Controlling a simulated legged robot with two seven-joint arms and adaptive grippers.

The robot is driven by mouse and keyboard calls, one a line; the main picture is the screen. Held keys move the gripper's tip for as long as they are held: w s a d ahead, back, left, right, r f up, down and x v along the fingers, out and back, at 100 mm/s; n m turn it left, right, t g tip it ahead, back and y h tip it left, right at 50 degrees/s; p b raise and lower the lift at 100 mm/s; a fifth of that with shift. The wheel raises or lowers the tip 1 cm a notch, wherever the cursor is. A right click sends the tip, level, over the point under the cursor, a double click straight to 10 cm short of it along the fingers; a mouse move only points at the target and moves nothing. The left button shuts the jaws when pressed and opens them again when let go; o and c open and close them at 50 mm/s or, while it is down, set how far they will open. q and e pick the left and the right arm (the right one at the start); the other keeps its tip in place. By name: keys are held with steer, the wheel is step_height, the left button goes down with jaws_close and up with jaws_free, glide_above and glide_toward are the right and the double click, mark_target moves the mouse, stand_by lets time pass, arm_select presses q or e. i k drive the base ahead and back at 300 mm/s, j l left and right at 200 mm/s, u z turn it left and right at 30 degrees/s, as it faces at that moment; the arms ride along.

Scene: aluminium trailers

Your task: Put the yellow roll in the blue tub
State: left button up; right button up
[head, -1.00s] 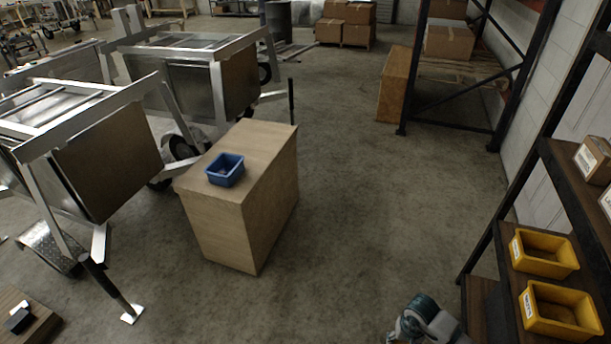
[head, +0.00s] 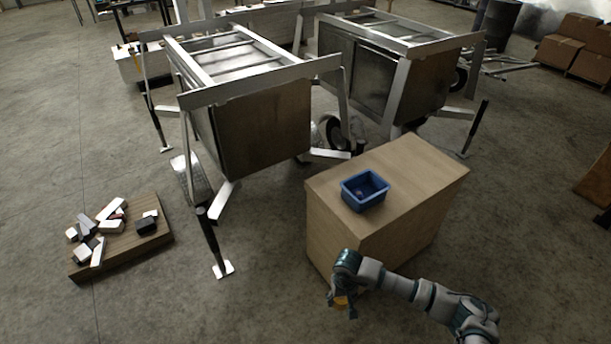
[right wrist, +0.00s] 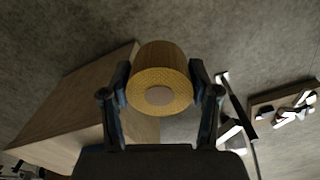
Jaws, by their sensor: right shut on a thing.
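The blue tub (head: 364,190) stands upright on top of a wooden box (head: 420,166). Something small and dark lies inside it, too small to make out. My right gripper (head: 343,300) is low in front of the box, below the level of its top. It is shut on the yellow roll (right wrist: 160,88), which shows between both fingers in the right wrist view, its round end with a pale centre facing the camera. In the head view only a bit of the roll (head: 341,301) shows at the fingers. My left gripper is not in view.
Two aluminium trailers (head: 250,75) stand behind the box. A trailer's jack leg (head: 212,245) stands on the floor to its left. A wooden pallet (head: 150,247) with scattered blocks lies at the far left. The floor right of the box is clear.

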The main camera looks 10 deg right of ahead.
mark_target(369, 193)
steer(key=i+l, duration=0.2)
steer(key=i+l+u, duration=0.15)
steer(key=l, duration=0.25)
steer(key=i+l, duration=0.3)
steer(key=i+l+u, duration=0.15)
steer(key=l, duration=0.2)
steer(key=i+l, duration=0.2)
steer(key=l, duration=0.15)
steer(key=i+l+u, duration=0.1)
steer(key=l, duration=0.25)
steer(key=i+l+u, duration=0.1)
steer(key=i+l, duration=0.15)
steer(key=l, duration=0.1)
